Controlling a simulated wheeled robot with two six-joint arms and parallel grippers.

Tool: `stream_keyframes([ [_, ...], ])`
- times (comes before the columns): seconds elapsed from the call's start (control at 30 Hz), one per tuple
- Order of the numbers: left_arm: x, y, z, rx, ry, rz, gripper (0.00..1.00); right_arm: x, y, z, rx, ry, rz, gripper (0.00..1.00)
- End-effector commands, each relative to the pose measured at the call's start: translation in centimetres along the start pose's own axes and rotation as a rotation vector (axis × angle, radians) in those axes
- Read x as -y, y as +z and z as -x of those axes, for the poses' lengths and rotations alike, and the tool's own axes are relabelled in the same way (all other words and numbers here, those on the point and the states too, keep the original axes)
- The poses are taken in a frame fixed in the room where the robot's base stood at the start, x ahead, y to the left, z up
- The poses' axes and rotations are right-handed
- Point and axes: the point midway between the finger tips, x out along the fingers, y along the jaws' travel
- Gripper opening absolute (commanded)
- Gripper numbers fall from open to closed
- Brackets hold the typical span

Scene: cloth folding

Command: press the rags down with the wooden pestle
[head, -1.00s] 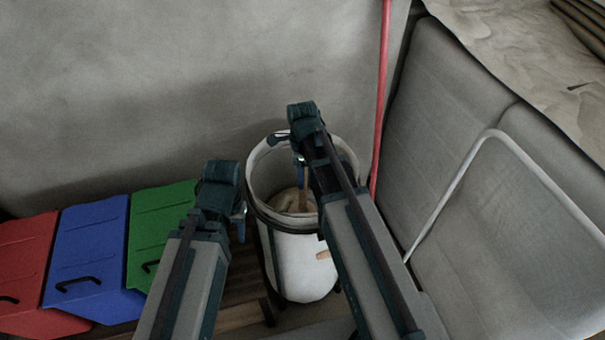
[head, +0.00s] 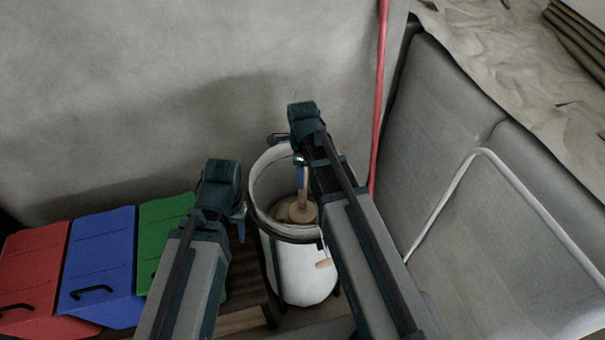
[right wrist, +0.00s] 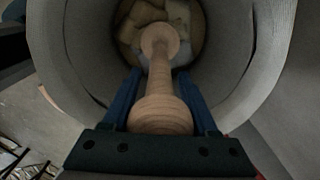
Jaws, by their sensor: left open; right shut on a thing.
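The wooden pestle (head: 302,203) hangs inside the white bucket (head: 300,272), its round end downward. My right gripper (head: 300,168) is shut on the pestle's shaft over the bucket mouth. In the right wrist view the pestle (right wrist: 160,77) runs between the blue fingers of my right gripper (right wrist: 160,100), away from the camera. The rags (right wrist: 147,14) lie pale and tan at the bucket's bottom, partly hidden by the pestle; I cannot tell whether its end touches them. My left gripper (head: 240,218) is open and empty, left of the bucket.
Red (head: 32,270), blue (head: 98,255) and green (head: 160,235) lidded bins stand at the left. A grey padded seat (head: 470,200) with a white tube is close on the right. A red pole (head: 379,100) stands behind the bucket, before a grey wall (head: 180,90).

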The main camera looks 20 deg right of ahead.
Motion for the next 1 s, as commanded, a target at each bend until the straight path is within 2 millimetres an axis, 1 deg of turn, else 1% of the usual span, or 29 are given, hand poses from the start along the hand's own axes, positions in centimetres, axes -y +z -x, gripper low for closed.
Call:
stream_keyframes([
  [0.03, 0.1, 0.1, 0.9, 0.000, 0.000, 0.000, 0.50, 0.0, 0.0, 0.9, 0.000, 0.000, 0.000, 0.04],
  [1.0, 0.9, 0.5, 9.2, 0.000, 0.000, 0.000, 0.50, 0.0, 0.0, 9.3, 0.000, 0.000, 0.000, 0.04],
])
